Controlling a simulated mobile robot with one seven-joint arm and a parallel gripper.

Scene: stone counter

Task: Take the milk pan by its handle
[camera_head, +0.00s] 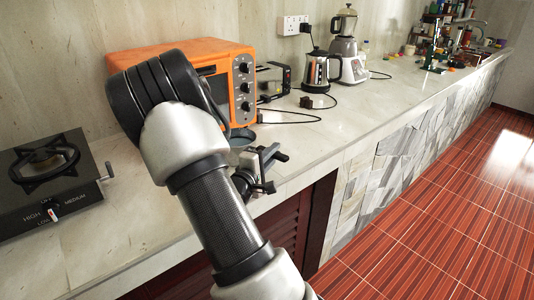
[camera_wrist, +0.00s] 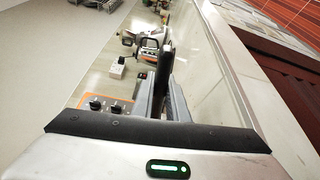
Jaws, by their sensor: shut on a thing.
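The milk pan (camera_head: 241,138) shows only as a blue-grey piece of rim on the counter in front of the orange oven; my arm hides most of it. My gripper (camera_head: 266,168) is at the counter's front edge, just in front of the pan. In the wrist view my gripper (camera_wrist: 163,100) has its two grey fingers closed around a dark upright bar, which looks like the pan's handle (camera_wrist: 166,62). The pan's body cannot be made out in the wrist view.
An orange toaster oven (camera_head: 190,52) stands behind my arm. A black gas burner (camera_head: 50,180) is at the left. A toaster (camera_head: 272,80), a kettle (camera_head: 320,70) and a blender (camera_head: 344,45) stand farther right, with cables on the counter (camera_head: 340,120). The counter's front right is clear.

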